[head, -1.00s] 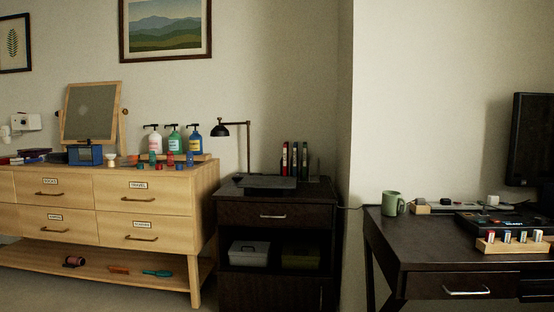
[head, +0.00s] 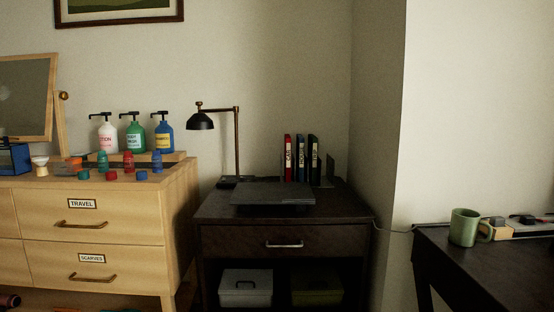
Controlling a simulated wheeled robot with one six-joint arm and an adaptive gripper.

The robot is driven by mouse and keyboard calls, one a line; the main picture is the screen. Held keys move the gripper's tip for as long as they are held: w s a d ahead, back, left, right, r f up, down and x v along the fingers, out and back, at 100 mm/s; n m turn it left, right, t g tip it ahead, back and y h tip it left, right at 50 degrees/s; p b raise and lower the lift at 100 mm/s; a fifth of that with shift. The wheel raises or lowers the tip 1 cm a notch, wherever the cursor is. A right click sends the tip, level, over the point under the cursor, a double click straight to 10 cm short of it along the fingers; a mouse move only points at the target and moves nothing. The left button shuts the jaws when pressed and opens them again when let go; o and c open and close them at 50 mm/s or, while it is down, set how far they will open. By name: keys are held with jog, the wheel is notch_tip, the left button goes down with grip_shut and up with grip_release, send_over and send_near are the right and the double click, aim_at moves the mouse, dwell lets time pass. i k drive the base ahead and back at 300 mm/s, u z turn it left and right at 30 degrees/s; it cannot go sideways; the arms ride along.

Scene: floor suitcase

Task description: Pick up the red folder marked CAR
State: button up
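A red folder (head: 288,158) stands upright in the head view, at the left end of a short row on the dark cabinet (head: 225,208). Its spine carries a pale label, too small to read surely. A dark bookend (head: 330,170) stands at the right of the row. My gripper is not in view.
A flat dark laptop-like slab (head: 272,194) lies in front of the folders. A black desk lamp (head: 201,121) stands to their left. A wooden dresser (head: 130,220) with pump bottles is at left. A desk with a green mug (head: 464,227) is at right.

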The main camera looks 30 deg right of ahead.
aim_at(288, 159)
jog(key=u, duration=0.8)
jog(key=i, duration=1.9)
jog(key=z, duration=1.6)
